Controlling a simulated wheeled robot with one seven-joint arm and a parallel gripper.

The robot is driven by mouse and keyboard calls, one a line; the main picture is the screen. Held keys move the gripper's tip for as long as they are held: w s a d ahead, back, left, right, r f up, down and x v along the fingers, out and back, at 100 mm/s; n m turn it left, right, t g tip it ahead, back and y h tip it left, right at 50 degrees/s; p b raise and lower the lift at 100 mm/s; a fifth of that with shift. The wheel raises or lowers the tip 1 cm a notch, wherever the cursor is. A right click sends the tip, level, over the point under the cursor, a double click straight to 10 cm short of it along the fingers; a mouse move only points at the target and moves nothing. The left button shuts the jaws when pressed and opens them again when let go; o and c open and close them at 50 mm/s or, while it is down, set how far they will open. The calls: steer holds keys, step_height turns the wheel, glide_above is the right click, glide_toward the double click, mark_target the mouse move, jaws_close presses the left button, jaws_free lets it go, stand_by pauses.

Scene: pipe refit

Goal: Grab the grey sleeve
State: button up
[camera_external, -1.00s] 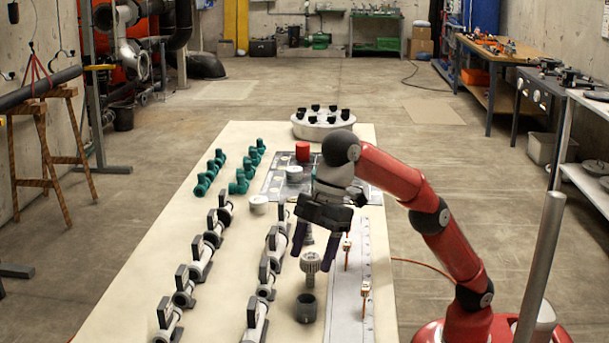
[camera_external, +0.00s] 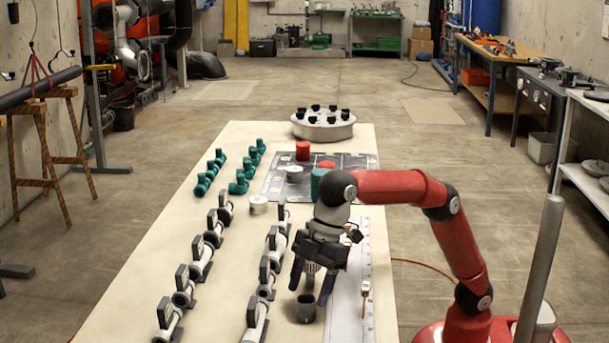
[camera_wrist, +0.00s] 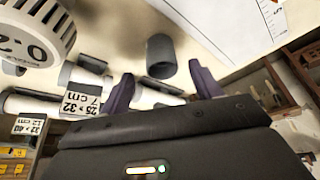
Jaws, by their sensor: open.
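The grey sleeve (camera_external: 306,308), a short dark hollow cylinder, stands upright on the table near the front. My gripper (camera_external: 310,290) is open and empty, pointing down just above and around the sleeve's upper part in the external view. In the wrist view the sleeve (camera_wrist: 161,52) shows between the two purple fingers (camera_wrist: 161,80), a little beyond their tips. I cannot see contact between fingers and sleeve.
A white ribbed gauge piece (camera_wrist: 25,32) is close by at upper left in the wrist view. Grey pipe fittings with tags (camera_external: 268,275) stand left of the sleeve. A white ruled strip (camera_external: 345,318) lies to the right. Green fittings (camera_external: 240,183) stand farther back.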

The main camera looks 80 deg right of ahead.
mark_target(306, 308)
steer(key=x, duration=0.4)
steer(key=shift+s+f+b, duration=0.15)
steer(key=shift+s+b, duration=0.05)
steer(key=shift+b, duration=0.15)
steer(key=c, duration=1)
